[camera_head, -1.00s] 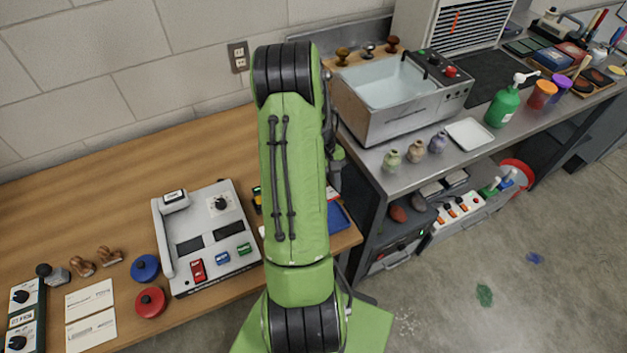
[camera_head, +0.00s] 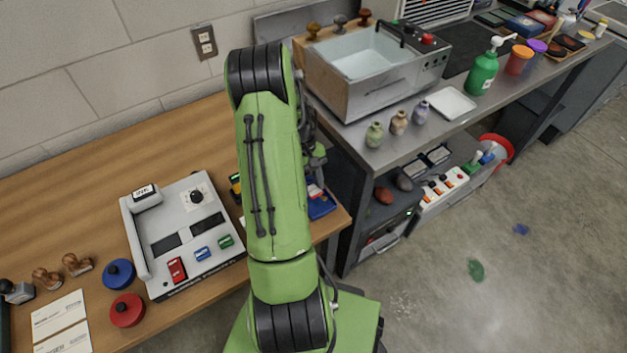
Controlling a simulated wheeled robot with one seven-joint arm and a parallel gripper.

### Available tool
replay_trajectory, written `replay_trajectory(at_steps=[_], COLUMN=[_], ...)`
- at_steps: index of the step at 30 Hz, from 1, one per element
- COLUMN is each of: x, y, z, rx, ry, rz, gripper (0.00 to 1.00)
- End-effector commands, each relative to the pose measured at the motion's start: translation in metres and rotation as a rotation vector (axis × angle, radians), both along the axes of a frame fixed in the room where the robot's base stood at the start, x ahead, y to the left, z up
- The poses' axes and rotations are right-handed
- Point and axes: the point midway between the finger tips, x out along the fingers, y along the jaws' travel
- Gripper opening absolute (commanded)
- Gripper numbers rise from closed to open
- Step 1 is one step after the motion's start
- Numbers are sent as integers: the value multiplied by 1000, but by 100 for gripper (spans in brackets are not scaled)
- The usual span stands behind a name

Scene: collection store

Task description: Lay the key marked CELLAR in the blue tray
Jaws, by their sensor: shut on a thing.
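The blue tray (camera_head: 324,208) lies near the right front corner of the wooden table, partly hidden behind my arm. My gripper (camera_head: 317,180) is only partly seen past the right side of my green arm, above or close to the tray. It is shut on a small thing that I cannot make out. A small red and white patch shows by the tray; I cannot tell whether it is a key tag. No lettering reading CELLAR is legible.
A grey console (camera_head: 185,235) stands on the table left of my arm. Red (camera_head: 127,310) and blue (camera_head: 118,272) round pads lie left of it. A metal bench with a water basin (camera_head: 375,75) and small jars (camera_head: 398,122) stands to the right, beyond a gap.

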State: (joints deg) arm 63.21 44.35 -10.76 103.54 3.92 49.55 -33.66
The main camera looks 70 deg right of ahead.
Motion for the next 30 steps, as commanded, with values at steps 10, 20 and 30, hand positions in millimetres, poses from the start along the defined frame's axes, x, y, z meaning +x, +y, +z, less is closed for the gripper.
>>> replay_trajectory(at_steps=[10, 20, 30], x=[7, 7, 21], y=[3, 2, -10], z=[-10, -10, 42], rx=[0, 0, -7], ry=[0, 0, -3], rz=[4, 3, 5], gripper=[8, 67, 67])
